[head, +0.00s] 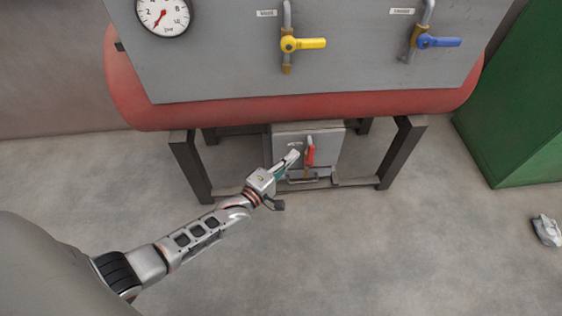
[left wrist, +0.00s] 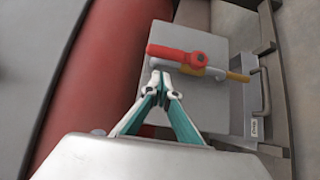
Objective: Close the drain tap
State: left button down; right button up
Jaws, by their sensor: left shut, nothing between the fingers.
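The drain tap has a red lever (head: 310,156) on a short pipe, on a small grey panel under the red tank. The lever lies roughly in line with the pipe. In the left wrist view the red lever (left wrist: 172,53) and its brass pipe end (left wrist: 238,77) show just beyond the fingertips. My left gripper (head: 294,156) is shut and empty, to the left of the lever. In the left wrist view its teal fingers (left wrist: 165,80) meet at the tips close to the pipe. I cannot tell whether they touch it. My right gripper is not in view.
Above, a grey panel (head: 220,70) on the red tank (head: 150,105) carries a gauge (head: 163,15), a yellow-lever valve (head: 305,43) and a blue-lever valve (head: 440,42). Dark frame legs (head: 190,165) (head: 400,152) flank the small panel (head: 328,140). A green cabinet (head: 520,110) stands right.

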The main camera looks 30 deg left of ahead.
aim_at(310, 156)
pick_arm(q)
jog(key=shift+w+d, duration=0.6)
jog(key=shift+d, duration=0.35)
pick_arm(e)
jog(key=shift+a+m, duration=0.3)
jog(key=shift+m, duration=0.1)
pick_arm(q)
jog(key=shift+w+r, duration=0.1)
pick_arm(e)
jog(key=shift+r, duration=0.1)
